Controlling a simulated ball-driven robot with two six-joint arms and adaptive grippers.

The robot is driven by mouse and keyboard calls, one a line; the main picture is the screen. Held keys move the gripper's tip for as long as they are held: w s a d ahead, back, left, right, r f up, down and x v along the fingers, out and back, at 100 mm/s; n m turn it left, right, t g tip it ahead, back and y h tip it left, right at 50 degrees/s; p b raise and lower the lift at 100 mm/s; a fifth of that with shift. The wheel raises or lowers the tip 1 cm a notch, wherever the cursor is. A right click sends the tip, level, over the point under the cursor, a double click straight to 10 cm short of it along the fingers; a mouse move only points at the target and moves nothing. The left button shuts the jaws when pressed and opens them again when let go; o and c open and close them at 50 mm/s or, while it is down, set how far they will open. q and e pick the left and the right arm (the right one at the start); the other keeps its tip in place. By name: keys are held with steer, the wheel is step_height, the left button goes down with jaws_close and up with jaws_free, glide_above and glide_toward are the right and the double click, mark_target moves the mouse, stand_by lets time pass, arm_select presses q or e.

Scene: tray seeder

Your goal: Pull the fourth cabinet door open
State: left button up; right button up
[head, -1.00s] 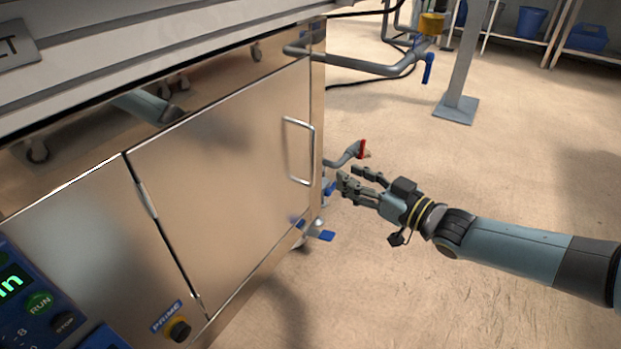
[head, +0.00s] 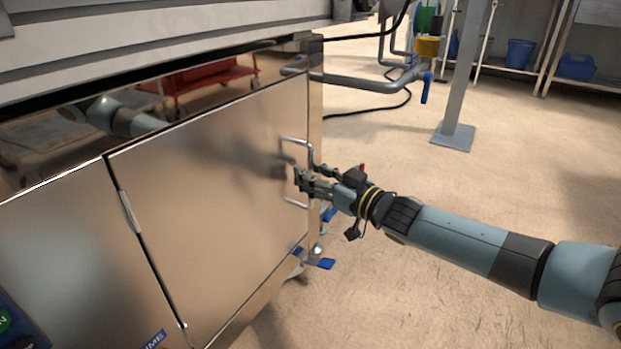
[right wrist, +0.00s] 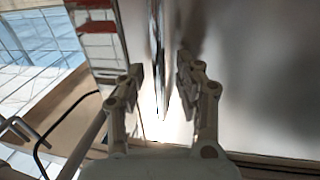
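The steel cabinet door (head: 200,190) is flat, shiny and shut, hinged along its left edge. Its upright bar handle (head: 296,140) is near the right edge. My right gripper (head: 306,177) is at the handle, its fingers in front of part of the bar. In the right wrist view, the handle (right wrist: 159,60) runs between the two fingers of the open right gripper (right wrist: 160,88). Gaps show on both sides of the bar, and I cannot see firm contact. My left gripper is not in view.
Grey pipes with a blue valve lever (head: 427,88) stick out beyond the cabinet's right end. A blue pedal-like lever (head: 320,263) is low by its corner. A grey post (head: 459,90) stands farther right. The floor between is clear.

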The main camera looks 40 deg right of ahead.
steer(key=shift+w, duration=0.25)
jaws_close()
stand_by(0.4)
